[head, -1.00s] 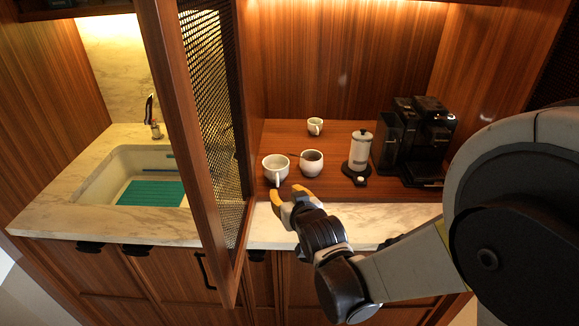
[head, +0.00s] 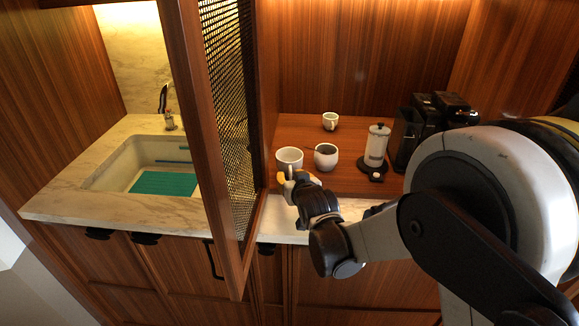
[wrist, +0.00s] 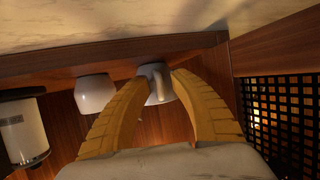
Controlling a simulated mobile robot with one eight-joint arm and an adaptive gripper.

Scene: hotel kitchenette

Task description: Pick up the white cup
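A white cup (head: 289,158) with a handle on its near side stands at the front left of the wooden surface. My gripper (head: 290,182) is just in front of it, its yellow fingers at handle height. In the wrist view, which looks upside down, the cup (wrist: 155,73) and its handle lie between the spread fingertips of my open gripper (wrist: 160,86). I cannot tell whether a finger touches the handle. A smaller white cup (head: 330,121) stands farther back.
An open mesh cabinet door (head: 228,130) stands close left of the cup. A white French press (head: 376,147) and a black coffee machine (head: 432,125) stand to the right. A sink (head: 118,172) lies beyond the door. The wooden surface (head: 300,131) behind the cups is mostly clear.

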